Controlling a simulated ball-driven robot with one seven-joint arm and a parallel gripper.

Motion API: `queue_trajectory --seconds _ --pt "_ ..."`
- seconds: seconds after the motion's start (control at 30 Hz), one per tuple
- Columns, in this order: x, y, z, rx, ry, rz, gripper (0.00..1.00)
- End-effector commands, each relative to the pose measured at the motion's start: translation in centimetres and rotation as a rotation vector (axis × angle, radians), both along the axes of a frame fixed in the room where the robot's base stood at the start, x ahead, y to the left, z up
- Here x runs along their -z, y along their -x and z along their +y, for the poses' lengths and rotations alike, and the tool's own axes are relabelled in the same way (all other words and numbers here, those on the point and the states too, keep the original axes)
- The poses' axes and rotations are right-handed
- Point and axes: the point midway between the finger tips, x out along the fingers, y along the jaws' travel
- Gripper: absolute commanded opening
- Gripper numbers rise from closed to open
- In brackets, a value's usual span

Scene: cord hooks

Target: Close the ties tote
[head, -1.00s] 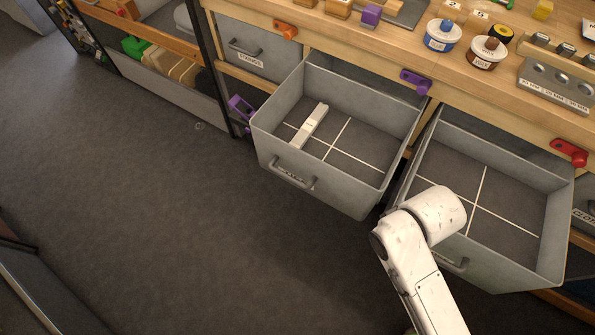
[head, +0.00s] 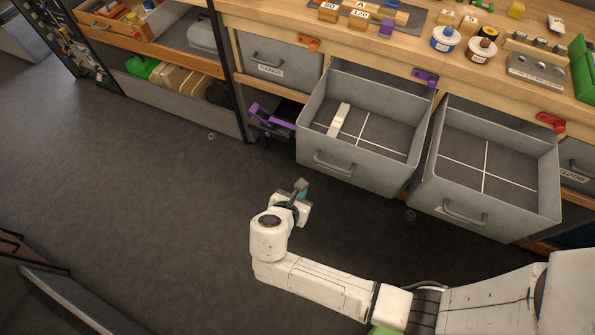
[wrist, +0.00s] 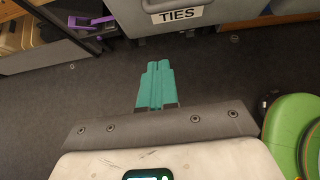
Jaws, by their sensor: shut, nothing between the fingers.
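The ties tote (head: 385,178) is a grey pull-out bin, drawn out from under the bench, with a white box (head: 339,120) lying inside at the left. Its front panel (wrist: 225,14) shows at the top of the wrist view, with a white TIES label (wrist: 178,16) and part of its handle (wrist: 158,5). My gripper (head: 303,188) is out over the floor, in front of and a little left of the tote, apart from it. In the wrist view its teal fingers (wrist: 158,66) are shut together with nothing between them, pointing toward the front panel.
Another empty grey tote (head: 480,222) stands open to the right. A purple part (head: 270,117) sits low at the left, beside a dark rack post (head: 228,75). A shut grey tote (head: 280,62) is left of the ties tote. The floor in front is clear.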

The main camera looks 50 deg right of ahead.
Motion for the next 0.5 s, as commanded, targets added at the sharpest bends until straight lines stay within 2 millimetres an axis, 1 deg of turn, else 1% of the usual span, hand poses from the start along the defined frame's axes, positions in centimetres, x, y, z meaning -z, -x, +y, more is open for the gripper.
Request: queue_trajectory --seconds 0.17,0.5 --pt "1.3 -0.5 -1.4 -0.002 0.004 0.005 0.00" --pt "5.5 -2.3 -6.1 0.002 0.001 0.003 0.00"
